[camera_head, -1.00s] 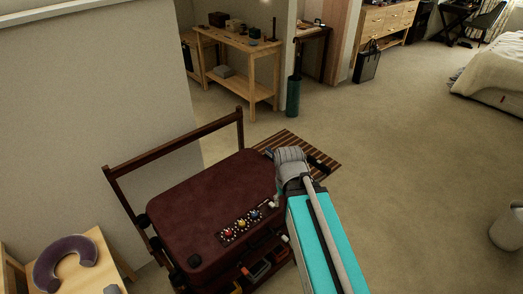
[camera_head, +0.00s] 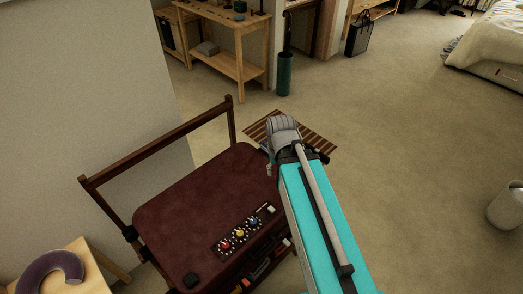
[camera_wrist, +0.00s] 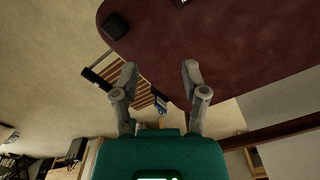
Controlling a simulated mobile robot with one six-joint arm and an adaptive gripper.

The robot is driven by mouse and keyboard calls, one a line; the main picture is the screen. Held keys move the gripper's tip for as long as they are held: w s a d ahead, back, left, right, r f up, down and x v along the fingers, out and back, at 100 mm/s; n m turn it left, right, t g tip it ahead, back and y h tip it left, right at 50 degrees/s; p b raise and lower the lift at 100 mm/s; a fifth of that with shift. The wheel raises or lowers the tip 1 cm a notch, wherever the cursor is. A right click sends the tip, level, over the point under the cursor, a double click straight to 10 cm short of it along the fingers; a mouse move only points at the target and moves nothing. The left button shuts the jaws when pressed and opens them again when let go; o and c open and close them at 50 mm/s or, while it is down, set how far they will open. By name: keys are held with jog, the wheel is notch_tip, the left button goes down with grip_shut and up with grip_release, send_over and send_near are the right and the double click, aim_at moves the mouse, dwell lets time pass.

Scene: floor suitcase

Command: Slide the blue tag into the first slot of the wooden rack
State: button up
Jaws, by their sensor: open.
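In the wrist view my gripper (camera_wrist: 160,78) is open and I see nothing between its fingertips. A small blue item (camera_wrist: 160,103), which may be the blue tag, shows beyond the fingers near the suitcase edge. I cannot tell whether it hangs or lies there. In the head view my arm hides the gripper's fingertips. A dark strip (camera_head: 228,247) with red, yellow and blue pieces lies on the maroon suitcase (camera_head: 185,210). A brown wooden frame (camera_head: 155,147) stands along the suitcase's far side. No slot is clearly visible, so I cannot tell which thing is the rack.
A striped slatted mat (camera_head: 312,132) lies on the floor beyond the suitcase. A green bin (camera_head: 285,73) and a wooden table (camera_head: 225,66) stand farther back. A side table with a purple neck pillow (camera_head: 40,272) is at lower left. The carpet at right is mostly clear.

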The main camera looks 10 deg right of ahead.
aim_at(265, 148)
jog(key=shift+d, duration=0.1)
jog(key=o, duration=0.4)
jog(key=shift+w, duration=0.25)
jog(key=shift+o, duration=1)
jog(key=w+d+f+m+b, duration=0.1)
jog(key=w+m, duration=1)
jog(key=w, duration=1.3)
jog(key=shift+w+f+b, duration=0.15)
jog(key=shift+f+b, duration=0.3)
jog(key=shift+f, duration=0.05)
jog(key=shift+f, duration=0.1)
notch_tip(265, 148, down, 8)
jog(key=b, duration=0.8)
jog(key=shift+f+b, duration=0.2)
jog(key=shift+b, duration=0.15)
jog(key=shift+f, duration=0.1)
jog(key=shift+w+f+b, duration=0.1)
jog(key=shift+f+b, duration=2.4)
jog(key=shift+b, duration=0.1)
